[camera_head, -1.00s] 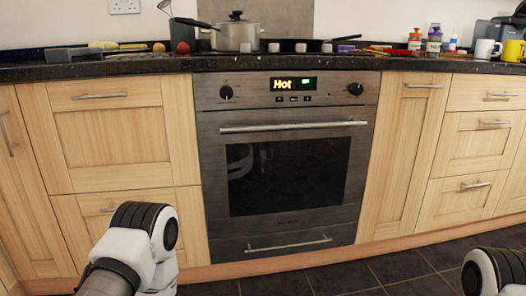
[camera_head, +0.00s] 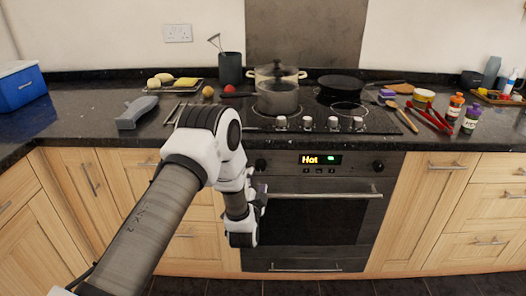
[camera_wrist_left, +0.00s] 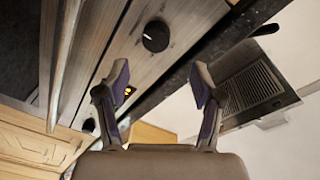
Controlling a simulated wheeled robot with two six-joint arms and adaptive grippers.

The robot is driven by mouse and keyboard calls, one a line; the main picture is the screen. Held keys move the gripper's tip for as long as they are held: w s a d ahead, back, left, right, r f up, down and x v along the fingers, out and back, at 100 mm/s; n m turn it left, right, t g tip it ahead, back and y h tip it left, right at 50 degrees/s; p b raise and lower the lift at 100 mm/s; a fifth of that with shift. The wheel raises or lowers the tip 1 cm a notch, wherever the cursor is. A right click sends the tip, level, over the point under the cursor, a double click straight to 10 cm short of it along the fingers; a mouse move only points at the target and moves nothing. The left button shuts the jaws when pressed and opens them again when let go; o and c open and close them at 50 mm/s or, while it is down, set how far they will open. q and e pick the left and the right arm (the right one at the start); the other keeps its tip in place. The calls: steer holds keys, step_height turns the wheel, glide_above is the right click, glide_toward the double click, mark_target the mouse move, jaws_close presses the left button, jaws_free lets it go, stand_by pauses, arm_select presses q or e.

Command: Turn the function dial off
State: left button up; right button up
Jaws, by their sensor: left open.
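The oven (camera_head: 318,222) is a steel built-in unit whose display (camera_head: 320,160) reads "Hot". A round black dial (camera_head: 260,165) sits left of the display and another black dial (camera_head: 378,166) sits right of it. Which is the function dial is not legible. In the head view my left gripper (camera_head: 260,194) is just in front of the oven's left side, mostly hidden by my arm. In the left wrist view the gripper (camera_wrist_left: 160,78) is open and empty, with a black dial with a white mark (camera_wrist_left: 155,36) ahead, apart from the fingers. My right gripper is not in view.
The oven door handle (camera_head: 320,195) runs below the dials. Above is the granite worktop edge, with hob knobs (camera_head: 308,123), a pot (camera_head: 277,92), a pan (camera_head: 340,85) and bottles (camera_head: 472,117). Wooden cupboards (camera_head: 428,200) flank the oven.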

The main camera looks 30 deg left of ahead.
mark_target(260, 167)
arm_select(q)
steer(key=x, duration=0.7)
steer(key=shift+w+a+f, duration=0.1)
steer(key=shift+w+f, duration=0.2)
steer(key=shift+w, duration=0.05)
steer(key=c, duration=1.1)
